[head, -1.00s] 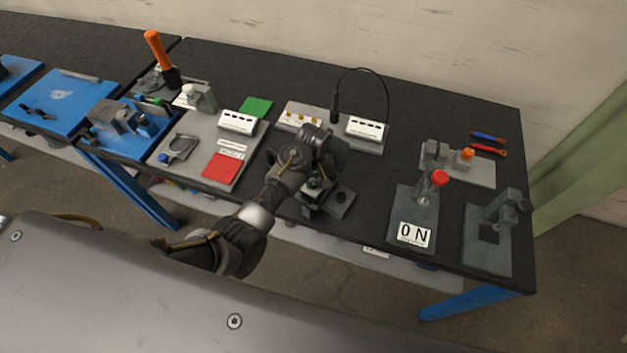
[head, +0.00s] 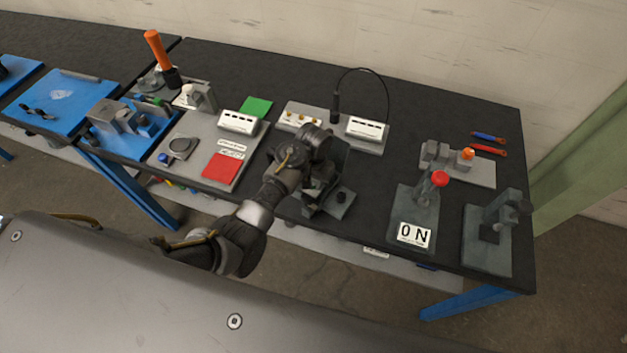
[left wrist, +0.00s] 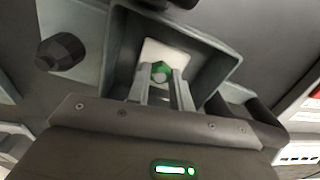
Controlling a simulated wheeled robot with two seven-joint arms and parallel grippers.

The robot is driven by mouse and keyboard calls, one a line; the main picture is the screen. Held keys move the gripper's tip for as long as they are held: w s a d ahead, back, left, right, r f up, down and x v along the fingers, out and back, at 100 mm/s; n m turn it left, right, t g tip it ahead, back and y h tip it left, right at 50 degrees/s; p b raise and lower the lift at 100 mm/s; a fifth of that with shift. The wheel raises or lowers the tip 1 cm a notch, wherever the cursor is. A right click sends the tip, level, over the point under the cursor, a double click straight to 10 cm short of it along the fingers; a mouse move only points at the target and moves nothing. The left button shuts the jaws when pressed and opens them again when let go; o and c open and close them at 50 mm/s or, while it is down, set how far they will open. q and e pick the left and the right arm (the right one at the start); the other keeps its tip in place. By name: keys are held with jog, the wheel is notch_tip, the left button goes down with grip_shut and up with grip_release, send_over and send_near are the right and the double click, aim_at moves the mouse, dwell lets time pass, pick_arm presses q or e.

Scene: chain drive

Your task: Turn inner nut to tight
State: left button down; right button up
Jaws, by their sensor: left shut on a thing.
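A green nut (left wrist: 160,67) shows in the left wrist view, in front of a pale square plate inside a dark box-like housing (left wrist: 207,57). My left gripper (left wrist: 161,83) has its two fingers on either side of this nut and is shut on it. In the head view my left gripper (head: 315,182) reaches down over the dark fixture at the table's front edge, and the arm hides the nut there. A dark faceted knob (left wrist: 61,52) sits outside the housing; it also shows in the head view (head: 341,197). My right gripper is not in view.
A grey board with a red pad (head: 223,167) lies left of the fixture. A board with a white box (head: 367,129) and a cable stands behind. A red-knobbed stand with an ON sign (head: 414,234) is to the right. Bare black table lies between.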

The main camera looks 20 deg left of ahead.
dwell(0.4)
pick_arm(q)
jog(key=c, duration=1.2)
grip_release()
jog(key=shift+c, duration=0.2)
